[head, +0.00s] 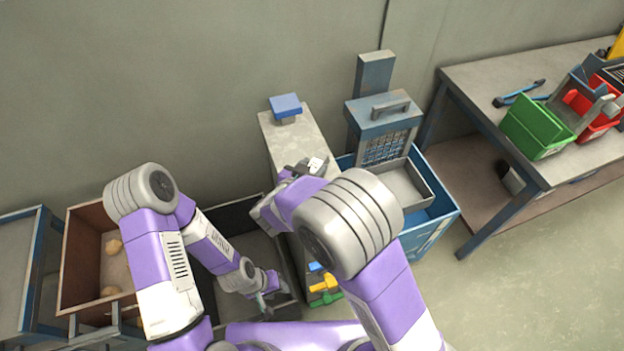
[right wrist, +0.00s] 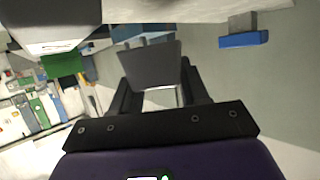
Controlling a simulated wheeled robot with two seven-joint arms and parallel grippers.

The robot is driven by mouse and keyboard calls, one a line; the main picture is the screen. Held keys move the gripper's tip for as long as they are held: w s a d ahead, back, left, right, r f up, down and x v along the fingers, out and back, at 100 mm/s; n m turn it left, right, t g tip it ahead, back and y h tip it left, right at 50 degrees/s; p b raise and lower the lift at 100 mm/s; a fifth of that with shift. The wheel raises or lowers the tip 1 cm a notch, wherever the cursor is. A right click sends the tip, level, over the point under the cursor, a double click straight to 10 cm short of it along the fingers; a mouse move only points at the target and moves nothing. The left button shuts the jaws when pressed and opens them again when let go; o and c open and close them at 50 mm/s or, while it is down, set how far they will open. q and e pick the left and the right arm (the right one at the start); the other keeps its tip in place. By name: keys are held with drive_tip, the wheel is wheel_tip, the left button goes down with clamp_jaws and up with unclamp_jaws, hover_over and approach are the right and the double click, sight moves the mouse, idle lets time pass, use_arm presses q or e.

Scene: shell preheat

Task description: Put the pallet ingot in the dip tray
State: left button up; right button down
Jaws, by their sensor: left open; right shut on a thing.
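My right gripper (head: 311,168) is raised over the pale-topped cabinet. In the right wrist view its fingers are shut on a dark grey block (right wrist: 150,64), which appears to be the ingot. In the head view the block is mostly hidden by my wrist. A shallow grey tray (head: 428,191), possibly the dip tray, sits at the blue crate, in front of a blue machine; the right gripper is to its left and apart from it. My left gripper (head: 268,289) is open and low over a dark bin (head: 232,216), partly hidden by my arm.
The cabinet (head: 292,135) carries a blue block (head: 286,105). The blue machine (head: 383,122) stands in the blue crate (head: 433,228). A brown bin (head: 84,230) holds tan lumps. A workbench (head: 480,78) with a green bin (head: 538,128) is at right. Coloured items lie below my right arm.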

drive_tip(key=shift+f+b, duration=0.7)
drive_tip(key=shift+f, duration=1.3)
drive_tip(key=shift+f, duration=0.2)
drive_tip(key=c, duration=0.6)
unclamp_jaws()
drive_tip(key=shift+o, duration=0.2)
